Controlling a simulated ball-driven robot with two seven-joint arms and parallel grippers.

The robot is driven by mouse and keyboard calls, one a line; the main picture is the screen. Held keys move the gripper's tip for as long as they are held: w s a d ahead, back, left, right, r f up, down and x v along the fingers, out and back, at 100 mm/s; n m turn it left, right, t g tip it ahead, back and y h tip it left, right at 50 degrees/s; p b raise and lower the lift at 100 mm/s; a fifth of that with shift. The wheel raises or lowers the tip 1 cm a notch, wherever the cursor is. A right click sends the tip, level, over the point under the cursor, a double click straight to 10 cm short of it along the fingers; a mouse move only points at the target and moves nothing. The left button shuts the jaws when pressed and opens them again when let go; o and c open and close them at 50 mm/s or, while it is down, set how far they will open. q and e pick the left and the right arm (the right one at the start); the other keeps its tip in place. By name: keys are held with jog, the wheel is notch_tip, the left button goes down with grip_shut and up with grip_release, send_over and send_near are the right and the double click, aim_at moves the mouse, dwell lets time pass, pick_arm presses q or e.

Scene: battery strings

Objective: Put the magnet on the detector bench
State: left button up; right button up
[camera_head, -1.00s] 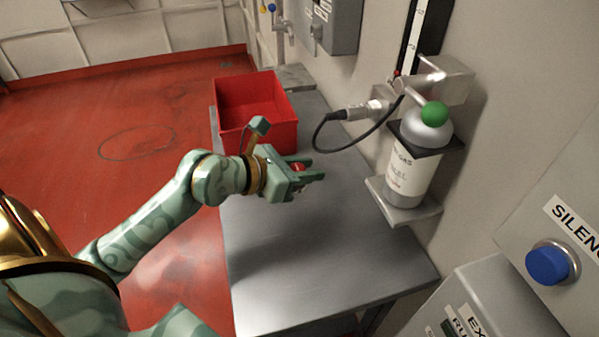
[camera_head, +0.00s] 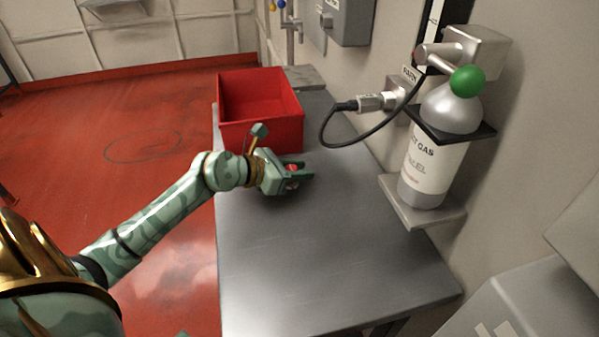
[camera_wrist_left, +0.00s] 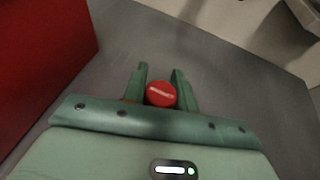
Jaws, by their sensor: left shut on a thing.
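The magnet (camera_wrist_left: 161,93) is a small red round piece with a pale marking on its face. My left gripper (camera_head: 298,170) is shut on it, and the magnet shows as a red spot (camera_head: 292,167) between the fingers. In the left wrist view the two green fingers (camera_wrist_left: 158,85) stand on either side of it. The gripper is over the grey metal bench (camera_head: 320,265), near its far half and just in front of the red bin. I cannot tell whether the magnet touches the bench top. My right gripper is not in view.
A red open bin (camera_head: 262,132) stands at the far left of the bench. A gas cylinder (camera_head: 434,165) sits on a wall shelf at right. A black cable (camera_head: 345,146) loops from a wall connector over the bench. The near bench top is clear.

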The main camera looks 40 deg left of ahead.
pick_arm(q)
jog(key=shift+r, duration=0.15)
jog(key=shift+s+f, duration=0.1)
jog(key=shift+f, duration=0.1)
jog(key=o, duration=1.1)
jog(key=shift+c, duration=0.2)
jog(key=shift+r, duration=0.2)
jog(key=p+v, duration=0.3)
jog(key=v, duration=0.9)
jog(key=shift+r, duration=0.1)
